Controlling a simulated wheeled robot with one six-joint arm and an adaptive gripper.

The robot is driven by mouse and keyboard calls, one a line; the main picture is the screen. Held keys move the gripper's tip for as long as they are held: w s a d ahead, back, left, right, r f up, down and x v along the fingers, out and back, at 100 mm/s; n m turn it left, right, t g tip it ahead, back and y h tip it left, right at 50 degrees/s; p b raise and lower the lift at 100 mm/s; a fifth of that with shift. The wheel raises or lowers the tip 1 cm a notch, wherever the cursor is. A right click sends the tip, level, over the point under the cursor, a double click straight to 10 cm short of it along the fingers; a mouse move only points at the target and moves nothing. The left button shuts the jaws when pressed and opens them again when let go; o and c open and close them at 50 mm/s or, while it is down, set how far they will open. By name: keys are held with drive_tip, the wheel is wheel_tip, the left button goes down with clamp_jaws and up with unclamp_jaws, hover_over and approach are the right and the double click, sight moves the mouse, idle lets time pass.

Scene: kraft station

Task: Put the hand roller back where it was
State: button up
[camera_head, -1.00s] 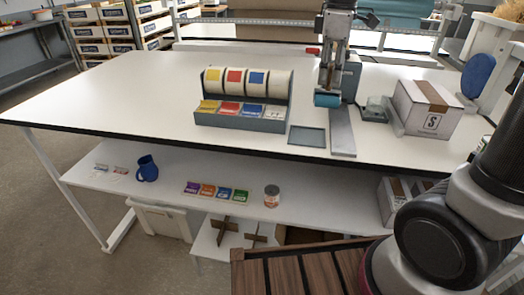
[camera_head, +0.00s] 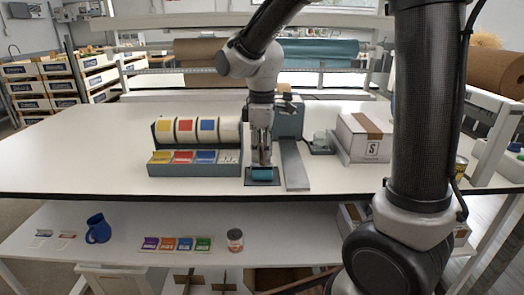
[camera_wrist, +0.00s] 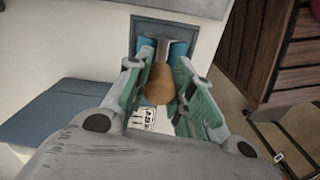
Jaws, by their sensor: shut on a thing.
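The hand roller has a blue cylinder (camera_head: 262,173) and a wooden handle (camera_wrist: 160,84). My gripper (camera_head: 261,153) is shut on the handle and points down. The blue cylinder hangs at the lower end, at or just above the dark square pad (camera_head: 248,181) on the table. I cannot tell whether it touches the pad. In the wrist view the handle is between the green fingers of my gripper (camera_wrist: 162,82). The blue cylinder (camera_wrist: 178,50) shows behind it, over the pad (camera_wrist: 192,27).
The label dispenser (camera_head: 195,170) stands just left of the pad. A grey metal strip (camera_head: 295,165) lies just right of it, with a small grey device (camera_head: 321,146) and a white carton (camera_head: 364,138) further right. The left of the white table (camera_head: 80,165) is clear.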

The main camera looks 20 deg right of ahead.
drive_tip(key=o, duration=0.9)
drive_tip(key=shift+f, duration=0.1)
drive_tip(key=shift+c, duration=0.2)
wheel_tip(320, 180, up, 12)
drive_tip(key=s+d+f+m+t, duration=0.3)
drive_tip(key=s+d+m, duration=0.9)
drive_tip(key=s, duration=0.7)
drive_tip(key=d+t, duration=0.1)
drive_tip(key=d, duration=0.2)
drive_tip(key=shift+f+m, duration=0.15)
drive_tip(key=shift+m, duration=0.25)
